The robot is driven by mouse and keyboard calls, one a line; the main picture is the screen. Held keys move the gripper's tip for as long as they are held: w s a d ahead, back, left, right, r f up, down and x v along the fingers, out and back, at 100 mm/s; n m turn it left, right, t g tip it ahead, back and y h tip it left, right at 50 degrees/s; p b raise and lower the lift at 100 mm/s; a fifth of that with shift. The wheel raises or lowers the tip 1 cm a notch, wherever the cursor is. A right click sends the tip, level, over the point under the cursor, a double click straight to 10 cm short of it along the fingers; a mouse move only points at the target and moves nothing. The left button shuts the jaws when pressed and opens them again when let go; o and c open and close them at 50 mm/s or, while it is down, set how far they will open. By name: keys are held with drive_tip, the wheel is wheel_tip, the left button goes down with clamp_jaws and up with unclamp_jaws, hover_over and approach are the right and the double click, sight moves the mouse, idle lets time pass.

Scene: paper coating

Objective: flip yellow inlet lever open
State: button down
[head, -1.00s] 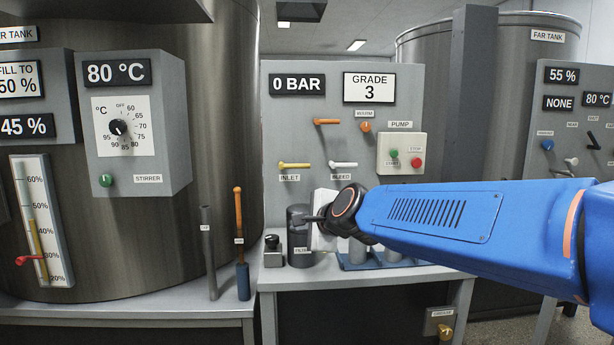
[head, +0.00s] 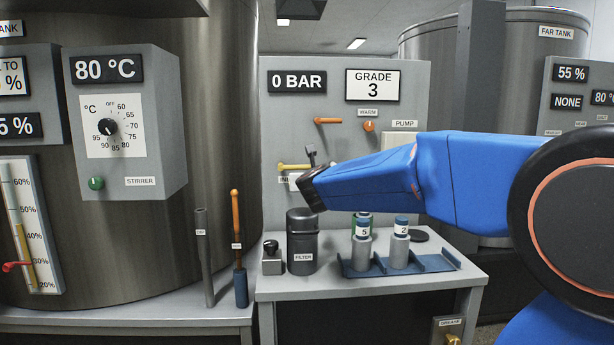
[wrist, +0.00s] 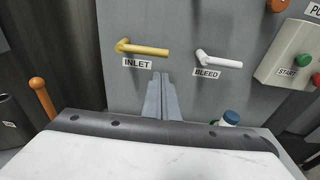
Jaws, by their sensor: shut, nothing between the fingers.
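The yellow inlet lever (head: 293,167) sits on the grey panel and lies roughly level. It also shows in the wrist view (wrist: 143,49), with its pivot at the left end and its handle reaching right, above the INLET label (wrist: 137,63). My gripper (head: 310,152) is in front of the panel near the lever's right end. In the wrist view my shut, empty fingers (wrist: 160,78) point up the panel, just below the lever's right end. I cannot tell how far they are from the panel.
The white bleed lever (wrist: 218,60) is to the right of my fingers. An orange lever (head: 328,121) and the pump box (wrist: 291,62) are also on the panel. Below stand a dark filter canister (head: 302,245) and a blue rack (head: 440,262) with bottles.

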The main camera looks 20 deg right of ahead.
sight(295, 167)
drive_tip(key=shift+w, duration=0.1)
drive_tip(key=x, duration=0.9)
drive_tip(key=shift+w, duration=0.35)
drive_tip(key=shift+d, duration=0.25)
drive_tip(key=shift+r, duration=0.15)
